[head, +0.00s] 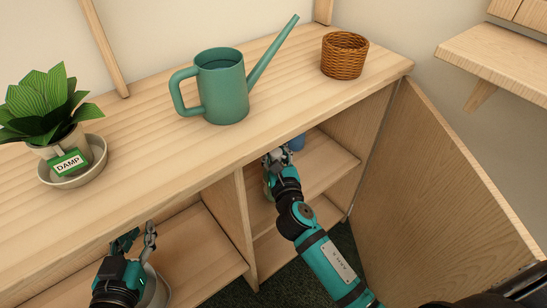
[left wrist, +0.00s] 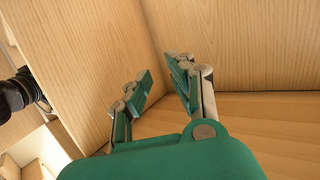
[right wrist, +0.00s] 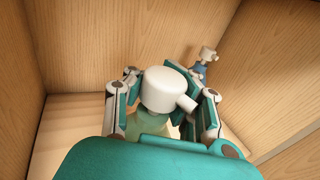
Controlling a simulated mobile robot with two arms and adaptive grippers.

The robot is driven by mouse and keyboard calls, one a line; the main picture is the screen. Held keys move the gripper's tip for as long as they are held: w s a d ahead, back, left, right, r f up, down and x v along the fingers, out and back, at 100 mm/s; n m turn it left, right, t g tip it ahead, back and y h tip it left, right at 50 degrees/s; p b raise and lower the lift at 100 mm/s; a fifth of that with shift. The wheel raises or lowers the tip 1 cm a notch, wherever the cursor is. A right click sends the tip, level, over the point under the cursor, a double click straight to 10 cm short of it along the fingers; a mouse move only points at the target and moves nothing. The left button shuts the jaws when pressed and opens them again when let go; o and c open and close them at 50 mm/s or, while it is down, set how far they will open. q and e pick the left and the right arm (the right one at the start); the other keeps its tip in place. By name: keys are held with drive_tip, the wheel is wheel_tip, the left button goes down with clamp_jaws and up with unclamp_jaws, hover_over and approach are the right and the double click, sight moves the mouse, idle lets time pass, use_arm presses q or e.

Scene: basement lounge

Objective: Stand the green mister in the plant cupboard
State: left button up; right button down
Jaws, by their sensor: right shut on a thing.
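The green mister shows in the right wrist view with its white spray head (right wrist: 168,90) and translucent green body (right wrist: 152,126) between my fingers. My right gripper (right wrist: 163,100) is shut on it, inside the right-hand bay of the cupboard (head: 318,170). In the head view my right gripper (head: 276,160) hides most of the mister. I cannot tell whether its base touches the shelf. My left gripper (head: 136,238) is open and empty in the left-hand bay; the left wrist view shows its fingers (left wrist: 158,88) apart before bare wood panels.
A blue mister (right wrist: 201,68) stands farther back in the right bay. The wooden door (head: 450,190) hangs open at right. On the top stand a potted plant labelled DAMP (head: 65,125), a teal watering can (head: 222,90) and a wicker basket (head: 344,55). An upright divider (head: 234,220) separates the bays.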

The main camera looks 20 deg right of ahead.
drive_tip(key=shift+w+f+b, duration=0.15)
drive_tip(key=shift+f+b, duration=0.35)
drive_tip(key=shift+f, duration=0.2)
use_arm(q)
wheel_tip(320, 180, up, 6)
drive_tip(key=d+t+h, duration=0.1)
drive_tip(key=t, duration=0.2)
drive_tip(key=shift+w+t, duration=0.4)
drive_tip(key=shift+w, duration=0.05)
drive_tip(key=shift+d+r, duration=0.1)
drive_tip(key=shift+r, duration=0.05)
use_arm(e)
drive_tip(key=shift+a, duration=0.1)
drive_tip(key=c, duration=1.9)
unclamp_jaws()
drive_tip(key=shift+f, duration=0.25)
drive_tip(key=shift+c, duration=0.2)
drive_tip(key=o, duration=0.8)
drive_tip(key=shift+c, duration=0.2)
use_arm(q)
drive_tip(key=shift+r, duration=0.1)
use_arm(e)
drive_tip(key=shift+r, duration=0.1)
